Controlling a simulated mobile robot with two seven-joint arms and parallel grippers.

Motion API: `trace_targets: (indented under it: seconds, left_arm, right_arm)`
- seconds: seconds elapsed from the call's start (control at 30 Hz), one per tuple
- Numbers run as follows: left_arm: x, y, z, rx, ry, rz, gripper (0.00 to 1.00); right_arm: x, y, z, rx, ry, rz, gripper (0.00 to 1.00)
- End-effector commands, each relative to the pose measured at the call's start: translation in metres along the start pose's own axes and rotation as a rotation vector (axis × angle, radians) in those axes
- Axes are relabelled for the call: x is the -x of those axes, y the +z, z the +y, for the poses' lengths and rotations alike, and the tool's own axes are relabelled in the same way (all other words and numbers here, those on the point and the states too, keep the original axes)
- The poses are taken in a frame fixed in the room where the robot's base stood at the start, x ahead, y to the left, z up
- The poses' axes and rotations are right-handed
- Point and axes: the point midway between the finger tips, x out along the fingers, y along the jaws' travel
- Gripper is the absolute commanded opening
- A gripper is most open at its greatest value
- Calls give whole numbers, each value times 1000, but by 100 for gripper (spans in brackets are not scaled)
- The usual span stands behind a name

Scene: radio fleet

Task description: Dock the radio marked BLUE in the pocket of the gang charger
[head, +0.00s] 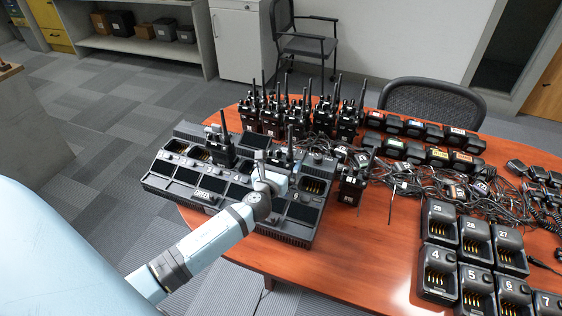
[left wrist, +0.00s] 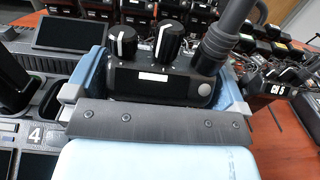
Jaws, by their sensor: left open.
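The gang charger (head: 283,232) is a wide dark unit on the left part of the table, with several pockets and dark panels. My left gripper (head: 270,180) is over its right half, open. In the left wrist view, a black radio (left wrist: 165,82) with two knobs and an antenna stands between the open fingers (left wrist: 160,92). Its small white label is unreadable, and its lower part is hidden. This radio appears to show behind the gripper in the head view (head: 282,157). Another radio (head: 220,150) stands in the charger further left. I cannot read BLUE on any radio. My right gripper is out of view.
A radio (head: 352,186) stands on the table just right of the charger. Several radios (head: 300,117) stand in a group behind. Tangled cables (head: 410,181), battery packs (head: 424,153) and single chargers (head: 437,268) fill the right side. Some bare tabletop (head: 372,245) lies in front.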

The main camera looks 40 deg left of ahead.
Motion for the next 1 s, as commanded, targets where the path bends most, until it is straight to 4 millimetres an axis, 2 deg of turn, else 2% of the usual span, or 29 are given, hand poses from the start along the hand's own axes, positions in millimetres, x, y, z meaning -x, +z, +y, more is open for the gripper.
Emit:
trace_targets:
  seconds: [0.3,0.5,0.7,1.0]
  left_arm:
    - [76,-3,0,1,-1,4,100]
    - [113,-2,0,-1,-1,2,100]
    - [129,0,0,0,0,0,100]
    - [131,0,0,0,0,0,100]
  right_arm:
    - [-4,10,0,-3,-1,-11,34]
    - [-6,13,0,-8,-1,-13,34]
    - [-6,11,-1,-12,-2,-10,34]
    - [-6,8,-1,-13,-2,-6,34]
